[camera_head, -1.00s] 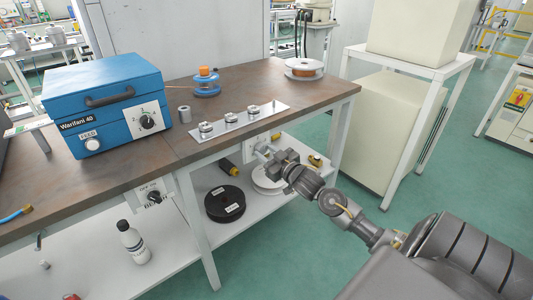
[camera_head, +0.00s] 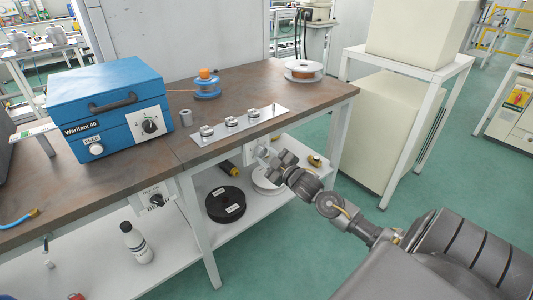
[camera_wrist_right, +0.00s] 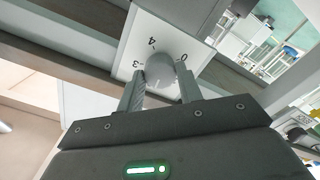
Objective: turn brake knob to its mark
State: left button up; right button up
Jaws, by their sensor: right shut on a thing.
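The brake knob (camera_wrist_right: 163,88) is a grey round knob on a white dial plate (camera_wrist_right: 140,42) with dark numbers, among them 0, 3 and 4. In the right wrist view my right gripper (camera_wrist_right: 160,72) has one finger on each side of the knob and is shut on it. In the head view the right gripper (camera_head: 273,157) is at the plate (camera_head: 257,146) under the workbench's front edge, and the knob is hidden behind it. Any pointer on the knob is too unclear to read. My left gripper is not in view.
The workbench (camera_head: 230,92) stands above the gripper, with a strip of metal parts (camera_head: 262,116) on top. A black spool (camera_head: 225,204) and a white spool (camera_head: 266,181) lie on the lower shelf. Another knob plate (camera_head: 154,193) is at the left.

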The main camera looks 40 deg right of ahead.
jog(key=shift+r+n+p, duration=0.15)
jog(key=shift+n+p, duration=0.15)
jog(key=shift+n, duration=0.7)
jog(key=n+p, duration=0.1)
jog(key=n, duration=0.2)
jog(key=shift+n, duration=0.3)
jog(key=n, duration=0.3)
jog(key=shift+p, duration=0.4)
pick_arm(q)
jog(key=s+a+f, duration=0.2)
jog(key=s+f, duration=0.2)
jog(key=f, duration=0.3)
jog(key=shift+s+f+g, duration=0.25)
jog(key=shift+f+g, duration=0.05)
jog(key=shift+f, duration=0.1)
pick_arm(e)
jog(key=shift+n, duration=1.7)
pick_arm(q)
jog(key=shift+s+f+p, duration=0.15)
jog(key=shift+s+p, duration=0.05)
jog(key=shift+p, duration=0.1)
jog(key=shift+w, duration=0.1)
pick_arm(e)
jog(key=o, duration=1)
jog(key=shift+s, duration=0.1)
